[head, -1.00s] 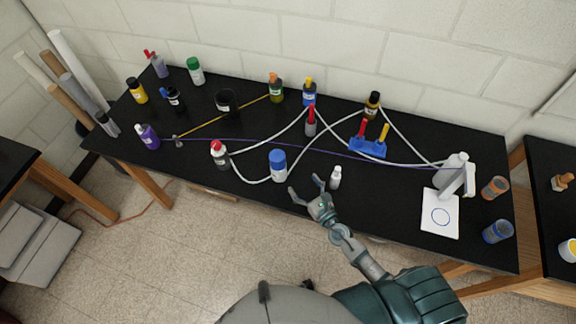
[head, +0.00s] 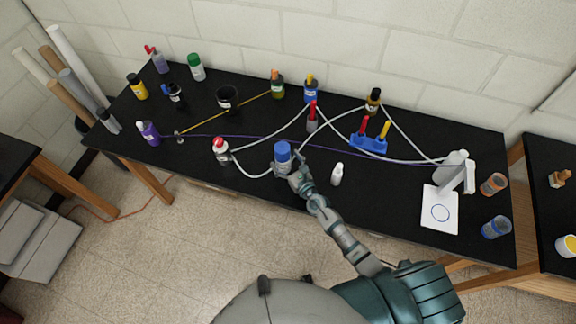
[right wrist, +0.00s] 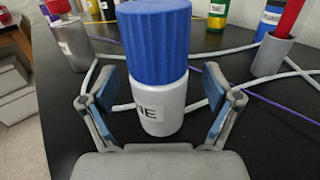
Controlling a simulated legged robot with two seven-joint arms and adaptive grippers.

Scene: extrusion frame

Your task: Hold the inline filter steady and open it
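A white cylinder with a ribbed blue cap (head: 283,151) stands upright near the front edge of the bench; no marking that I can read names it the inline filter. In the right wrist view its blue cap (right wrist: 156,42) and white body (right wrist: 160,104) fill the middle, with a partly visible label. My right gripper (head: 289,171) is at this cylinder, one finger on each side. In the right wrist view the gripper (right wrist: 162,88) is open, with gaps between both fingers and the white body. My left gripper is not in view.
White tubing (head: 250,175) runs behind the cylinder along the black bench (head: 240,125). A red-capped bottle (head: 221,152) stands to its left and a small white bottle (head: 337,175) to its right. A grey cylinder with a red top (head: 312,118) stands behind. A blue holder (head: 368,146) is farther right.

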